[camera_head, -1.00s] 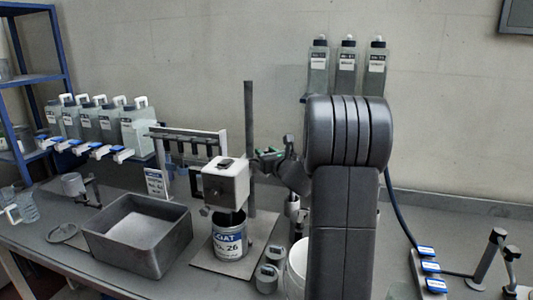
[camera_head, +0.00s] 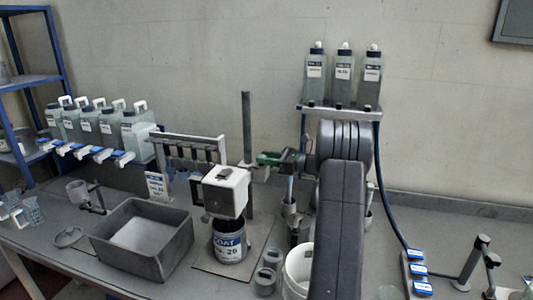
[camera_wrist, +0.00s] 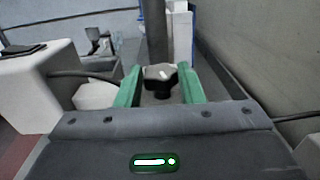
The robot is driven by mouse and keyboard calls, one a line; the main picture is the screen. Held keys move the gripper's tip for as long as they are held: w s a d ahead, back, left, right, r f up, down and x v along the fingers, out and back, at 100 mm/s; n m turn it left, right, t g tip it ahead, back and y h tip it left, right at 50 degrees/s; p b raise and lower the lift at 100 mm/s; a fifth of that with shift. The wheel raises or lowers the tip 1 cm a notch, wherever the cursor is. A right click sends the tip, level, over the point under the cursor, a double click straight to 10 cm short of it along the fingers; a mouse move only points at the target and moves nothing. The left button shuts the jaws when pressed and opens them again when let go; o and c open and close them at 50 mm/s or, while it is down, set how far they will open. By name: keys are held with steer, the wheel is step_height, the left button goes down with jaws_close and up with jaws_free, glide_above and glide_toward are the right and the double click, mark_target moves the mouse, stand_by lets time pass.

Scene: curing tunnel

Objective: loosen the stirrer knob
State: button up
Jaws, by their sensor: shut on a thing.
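The stirrer is a white box head (camera_head: 227,191) on a dark upright post (camera_head: 247,130), standing over a labelled paint tin (camera_head: 230,243). In the wrist view, the stirrer knob (camera_wrist: 160,74) is dark and lobed with a small white mark on top, in front of the post. My gripper (camera_wrist: 160,82) has its green fingers on either side of the knob and is shut on it. In the head view my gripper (camera_head: 269,159) reaches the post from the right, and the knob is too small to make out clearly. The stirrer head shows at the left in the wrist view (camera_wrist: 35,90).
A grey bin (camera_head: 180,245) stands left of the tin. Small cups (camera_head: 268,268) and a white bucket (camera_head: 297,270) stand to the right. A rack (camera_head: 185,140) is behind the stirrer. Bottles (camera_head: 343,78) stand on a shelf above my arm.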

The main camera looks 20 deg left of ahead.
steer(key=n+g+p, duration=0.2)
steer(key=g, duration=0.1)
steer(key=n+g+p, duration=0.1)
steer(key=g, duration=0.1)
steer(key=shift+w+r+h, duration=0.15)
steer(key=shift+w+h, duration=0.2)
steer(key=shift+h, duration=0.05)
steer(key=shift+w+a+n+g+h+p, duration=0.1)
steer(key=shift+n+g+h+p, duration=0.25)
steer(key=shift+n+g+p, duration=0.4)
steer(key=shift+w+a+n+g+h+p, duration=0.1)
steer(key=shift+n+g+h+p, duration=0.35)
steer(key=shift+g, duration=0.5)
steer(key=shift+n, duration=0.3)
steer(key=o, duration=1)
steer(key=shift+f+b, duration=0.2)
steer(key=shift+b, duration=0.2)
